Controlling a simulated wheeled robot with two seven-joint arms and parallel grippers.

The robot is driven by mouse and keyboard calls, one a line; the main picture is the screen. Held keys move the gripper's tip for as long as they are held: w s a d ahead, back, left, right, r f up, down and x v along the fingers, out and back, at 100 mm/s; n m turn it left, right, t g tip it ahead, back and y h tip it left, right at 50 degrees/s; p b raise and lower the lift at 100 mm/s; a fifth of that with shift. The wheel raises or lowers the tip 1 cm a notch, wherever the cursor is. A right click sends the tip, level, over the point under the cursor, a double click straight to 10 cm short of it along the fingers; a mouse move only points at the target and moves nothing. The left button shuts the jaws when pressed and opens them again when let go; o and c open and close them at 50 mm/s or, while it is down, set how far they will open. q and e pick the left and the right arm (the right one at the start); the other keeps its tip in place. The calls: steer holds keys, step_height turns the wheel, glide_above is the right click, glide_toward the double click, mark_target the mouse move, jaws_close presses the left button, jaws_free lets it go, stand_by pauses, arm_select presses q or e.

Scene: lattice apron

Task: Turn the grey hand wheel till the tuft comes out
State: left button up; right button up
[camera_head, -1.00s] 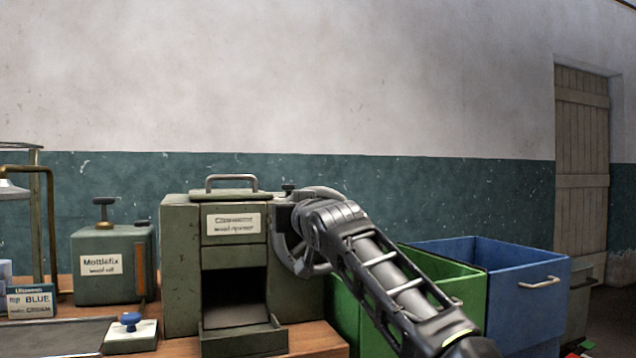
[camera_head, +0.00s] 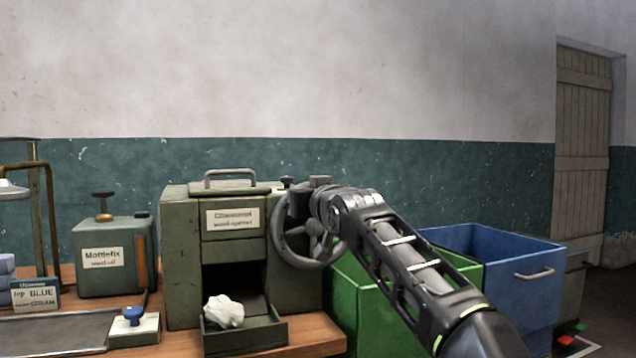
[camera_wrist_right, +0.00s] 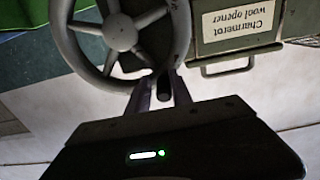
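The grey hand wheel (camera_head: 281,239) is on the right side of the green wool opener (camera_head: 180,265). It also shows in the right wrist view (camera_wrist_right: 60,37), seen upside down. A white tuft (camera_head: 224,311) lies in the opener's front tray (camera_head: 262,334), below the dark opening. My right gripper (camera_wrist_right: 161,80) is at the wheel's rim, at its upper right in the head view. Its fingers reach to either side of a dark peg or rim part; whether they clamp it I cannot tell. My left gripper is not in view.
A green bin (camera_head: 345,300) and a blue bin (camera_head: 535,300) stand right of the opener, behind my right arm. Left are the Mottlefix box (camera_head: 110,275), a blue-knobbed block (camera_head: 133,330) and a dark tray (camera_head: 60,335). The wall above is clear.

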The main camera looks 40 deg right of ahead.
steer(key=shift+o, duration=1.3)
steer(key=shift+a+r, duration=0.1)
steer(key=shift+a, duration=0.05)
steer(key=shift+s+a+b, duration=0.2)
steer(key=shift+s+b, duration=0.2)
steer(key=shift+b, duration=0.2)
steer(key=b+v, duration=0.4)
steer(key=v, duration=0.3)
steer(key=shift+r, duration=0.1)
